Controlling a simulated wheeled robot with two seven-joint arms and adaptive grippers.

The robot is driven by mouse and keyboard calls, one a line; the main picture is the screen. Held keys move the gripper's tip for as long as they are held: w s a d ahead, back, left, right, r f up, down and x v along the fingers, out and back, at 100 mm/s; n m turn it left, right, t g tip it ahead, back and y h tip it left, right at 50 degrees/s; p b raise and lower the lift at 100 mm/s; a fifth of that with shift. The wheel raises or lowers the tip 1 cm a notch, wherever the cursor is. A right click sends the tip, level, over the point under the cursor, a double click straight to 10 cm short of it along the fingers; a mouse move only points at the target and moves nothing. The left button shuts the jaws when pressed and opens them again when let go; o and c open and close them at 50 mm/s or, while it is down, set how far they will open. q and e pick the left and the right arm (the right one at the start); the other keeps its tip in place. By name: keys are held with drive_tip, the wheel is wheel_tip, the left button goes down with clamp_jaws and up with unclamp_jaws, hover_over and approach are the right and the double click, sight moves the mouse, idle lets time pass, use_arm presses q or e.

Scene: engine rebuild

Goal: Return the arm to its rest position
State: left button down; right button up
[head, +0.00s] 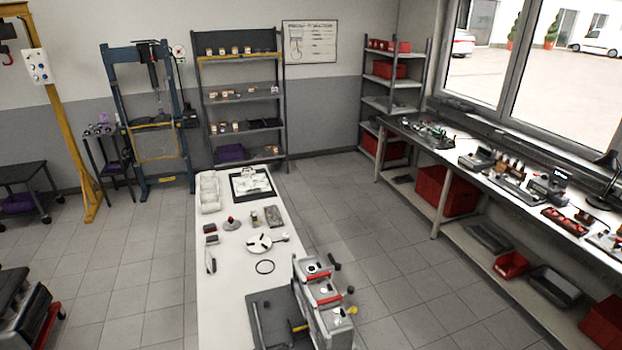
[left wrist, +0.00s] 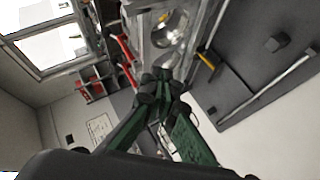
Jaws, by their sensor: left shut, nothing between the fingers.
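My left gripper (left wrist: 162,84) shows in the left wrist view with its green fingers together at their dark tips and nothing between them. The grey metal engine block (left wrist: 160,30) with a round bore fills the top middle of that view, just beyond the fingertips. I cannot tell whether the tips touch it. In the head view the engine block (head: 325,312), with red strips on it, stands at the near end of the white bench (head: 225,315). I cannot make out either gripper clearly in the head view. My right gripper does not show.
A dark mat (head: 264,303) with a rod and a yellow-handled tool (left wrist: 208,58) lies beside the block.

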use_arm(q)
drive_tip(key=s+a+f+m+g+y, duration=0.2)
drive_tip(key=s+a+y, duration=0.1)
drive_tip(key=s+a, duration=0.7)
drive_tip(key=s+a+f+m+g+y, duration=0.1)
drive_tip(key=s+a+f+g+y, duration=0.15)
drive_tip(key=s+a, duration=0.75)
drive_tip(key=s+a+f+m+g+y, duration=0.25)
drive_tip(key=s+a, duration=0.45)
drive_tip(key=s, duration=0.6)
wheel_tip(320, 180, down, 41)
drive_tip(key=s+b, duration=0.3)
drive_tip(key=b, duration=0.7)
drive_tip(key=s+f+g+b, duration=0.1)
drive_tip(key=s+f+b, duration=0.2)
drive_tip(key=s+f, duration=0.6)
drive_tip(key=s+f+m+g+b, duration=0.1)
drive_tip(key=s+f+b, duration=0.3)
drive_tip(key=s+f, duration=0.5)
wheel_tip(320, 180, down, 7)
drive_tip(key=shift+s+d+r+h+b, duration=0.15)
drive_tip(key=shift+s+d+h+b, duration=0.15)
drive_tip(key=shift+s+d, duration=0.1)
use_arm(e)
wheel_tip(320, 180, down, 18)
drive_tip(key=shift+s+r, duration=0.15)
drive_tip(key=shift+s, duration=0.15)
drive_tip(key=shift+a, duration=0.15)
